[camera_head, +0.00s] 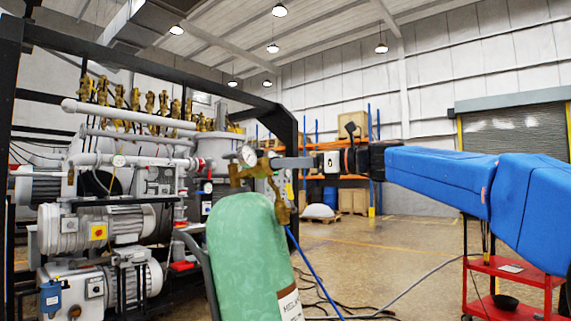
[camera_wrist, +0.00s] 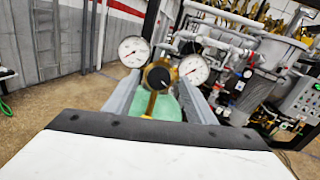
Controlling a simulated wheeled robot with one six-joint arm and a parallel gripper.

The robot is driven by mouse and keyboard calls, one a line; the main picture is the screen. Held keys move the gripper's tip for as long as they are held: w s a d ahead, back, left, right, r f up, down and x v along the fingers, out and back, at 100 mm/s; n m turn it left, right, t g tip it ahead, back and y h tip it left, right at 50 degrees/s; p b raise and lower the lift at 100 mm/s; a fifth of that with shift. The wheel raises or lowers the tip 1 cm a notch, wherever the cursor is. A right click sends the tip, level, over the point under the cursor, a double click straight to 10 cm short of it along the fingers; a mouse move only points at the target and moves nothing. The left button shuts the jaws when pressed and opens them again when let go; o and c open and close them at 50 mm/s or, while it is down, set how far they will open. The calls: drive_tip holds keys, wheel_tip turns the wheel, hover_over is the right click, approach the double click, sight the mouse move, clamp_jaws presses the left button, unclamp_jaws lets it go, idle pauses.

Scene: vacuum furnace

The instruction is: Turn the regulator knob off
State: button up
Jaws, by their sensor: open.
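The green gas cylinder (camera_head: 248,255) stands upright in the front middle of the head view, with the brass regulator (camera_head: 240,172) on its top. In the wrist view the regulator's dark round knob (camera_wrist: 158,78) faces me, between two white dial gauges (camera_wrist: 133,51), (camera_wrist: 194,69). My gripper (camera_head: 274,162) reaches in from the right, level with the regulator. In the wrist view its two grey fingers are spread apart on either side of the knob (camera_wrist: 160,84). The fingers are open and hold nothing. I cannot tell whether the fingertips touch the regulator.
A black-framed vacuum furnace rig with pumps (camera_head: 105,228) and pipes fills the left. A blue hose (camera_head: 305,262) runs down from the regulator side. A red cart (camera_head: 510,285) stands at the right. Open floor (camera_head: 400,250) lies behind the cylinder.

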drive_tip(key=shift+w+a, duration=0.15)
drive_tip(key=shift+a, duration=0.35)
drive_tip(key=c, duration=1)
drive_tip(key=shift+c, duration=0.2)
drive_tip(key=shift+n, duration=0.3)
